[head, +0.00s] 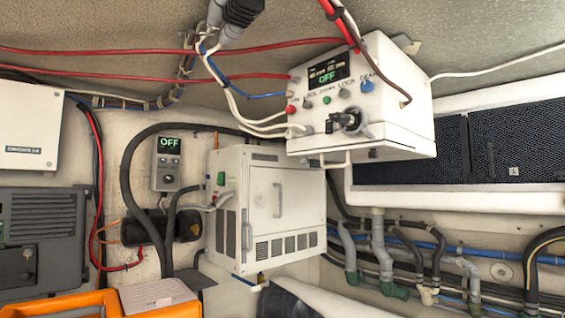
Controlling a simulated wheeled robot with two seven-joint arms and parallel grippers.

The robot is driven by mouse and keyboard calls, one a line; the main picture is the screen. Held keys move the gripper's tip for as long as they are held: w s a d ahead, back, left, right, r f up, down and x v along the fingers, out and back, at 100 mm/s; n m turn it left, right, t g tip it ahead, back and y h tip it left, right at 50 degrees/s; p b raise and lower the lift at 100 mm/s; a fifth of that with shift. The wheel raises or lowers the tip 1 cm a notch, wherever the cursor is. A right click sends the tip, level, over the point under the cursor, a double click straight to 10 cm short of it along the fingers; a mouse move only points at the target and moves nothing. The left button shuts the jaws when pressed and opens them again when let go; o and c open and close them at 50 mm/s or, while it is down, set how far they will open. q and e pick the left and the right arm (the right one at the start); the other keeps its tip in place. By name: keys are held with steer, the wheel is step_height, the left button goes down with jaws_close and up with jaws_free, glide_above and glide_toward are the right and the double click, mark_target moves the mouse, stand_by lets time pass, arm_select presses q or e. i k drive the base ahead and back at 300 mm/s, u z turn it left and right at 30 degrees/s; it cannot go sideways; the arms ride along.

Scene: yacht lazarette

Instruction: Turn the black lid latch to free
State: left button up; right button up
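A black latch-like knob (346,121) sits on the lower front of a white control box (415,95) at the upper middle right. A grey curved piece (369,130) is beside it. I take the black knob to be the lid latch, but its label is too small to read for sure. The box has a small display (329,72) with green "OFF" text, and a red button (291,109), a green button (327,100) and a blue knob (368,86).
A white cabinet (280,198) with a handle stands below the box. Red cables (150,50) and white hoses cross in front and above. A wall controller (168,165) reads "OFF". Pipes (380,245) run at lower right. An orange case (60,305) is at lower left.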

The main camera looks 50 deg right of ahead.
mark_target(373, 154)
steer(key=u, duration=1.1)
steer(key=k, duration=0.65)
steer(key=z, duration=1.05)
